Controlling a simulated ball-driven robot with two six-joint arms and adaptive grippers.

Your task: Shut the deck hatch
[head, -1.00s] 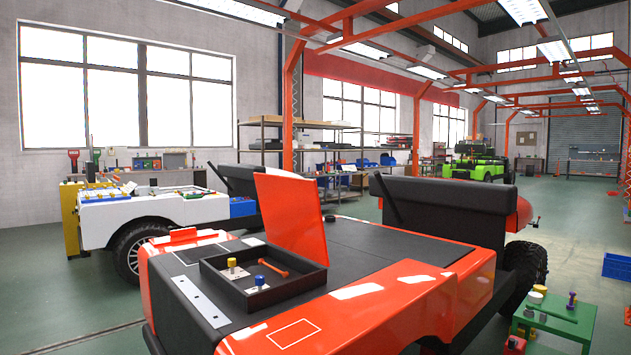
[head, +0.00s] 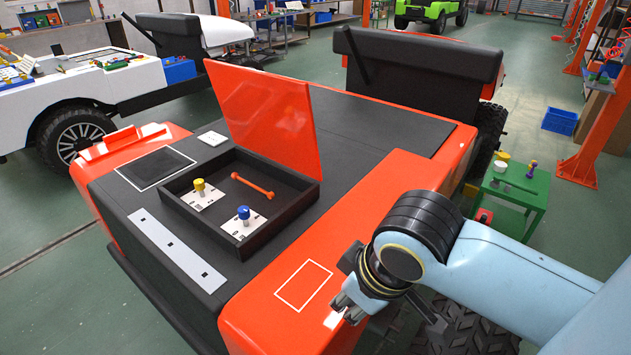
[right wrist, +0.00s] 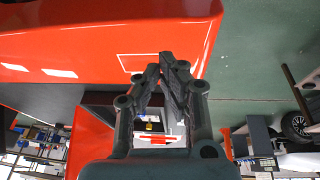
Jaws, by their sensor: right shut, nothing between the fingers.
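The deck hatch (head: 268,112) is an orange-red panel standing up, open, on the far side of a black-walled bay (head: 278,227) in the cart's dark deck. Inside the bay are a yellow knob (head: 199,186) and a blue knob (head: 243,213) on white plates, and an orange bar (head: 252,186) with widened ends. My right gripper (head: 345,312) is near the cart's orange side, to the right of the bay and apart from the hatch. In the right wrist view its fingertips (right wrist: 167,62) meet with nothing between them. My left gripper is not in view.
The orange cart body (head: 350,230) has a white outlined rectangle (head: 303,285) near my right gripper. A black seat back (head: 425,72) stands at the deck's far end. A green side table (head: 512,195) with small parts is at the right. Open air lies above the deck.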

